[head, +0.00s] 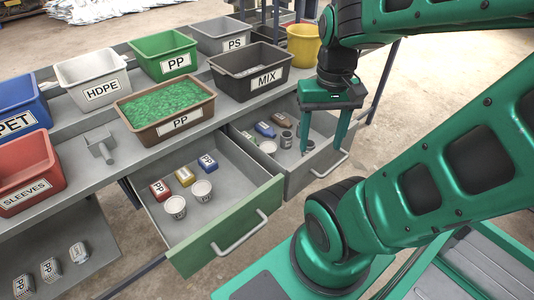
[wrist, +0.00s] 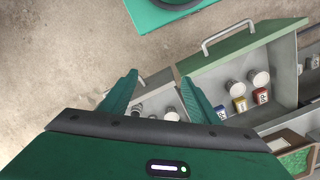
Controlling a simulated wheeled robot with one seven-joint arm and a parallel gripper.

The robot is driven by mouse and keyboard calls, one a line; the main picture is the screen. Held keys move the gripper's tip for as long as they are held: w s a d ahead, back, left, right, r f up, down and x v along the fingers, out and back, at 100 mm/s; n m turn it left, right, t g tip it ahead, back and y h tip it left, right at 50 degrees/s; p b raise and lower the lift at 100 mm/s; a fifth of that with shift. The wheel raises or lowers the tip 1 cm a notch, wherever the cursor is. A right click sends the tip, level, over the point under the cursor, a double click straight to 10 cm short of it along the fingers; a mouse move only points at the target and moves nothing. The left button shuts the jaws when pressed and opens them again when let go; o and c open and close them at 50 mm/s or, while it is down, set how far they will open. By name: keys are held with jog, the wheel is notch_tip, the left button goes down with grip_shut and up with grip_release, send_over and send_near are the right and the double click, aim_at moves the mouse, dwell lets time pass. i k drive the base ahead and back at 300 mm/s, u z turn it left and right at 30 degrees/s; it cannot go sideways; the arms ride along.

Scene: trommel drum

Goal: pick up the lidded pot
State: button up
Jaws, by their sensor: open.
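My gripper (head: 322,146) is open, pointing down over the front right of the grey drawer, with nothing between its fingers. It also shows in the wrist view (wrist: 160,77). A small grey pot (head: 286,139) stands in that drawer, left of the fingers. A dark-topped pot (head: 284,121) stands behind it, and a pale round pot (head: 268,147) stands in front to its left. Another small round item lies close by the left finger, partly hidden. In the wrist view a pale pot (wrist: 172,116) shows between the finger bases. I cannot tell surely which has a lid.
Labelled bins such as the MIX bin (head: 250,70) line the bench above. Bare floor lies to the right.

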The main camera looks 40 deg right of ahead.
aim_at(269, 148)
jog(key=u, duration=2.9)
jog(key=k, duration=1.8)
jog(key=z, duration=2.15)
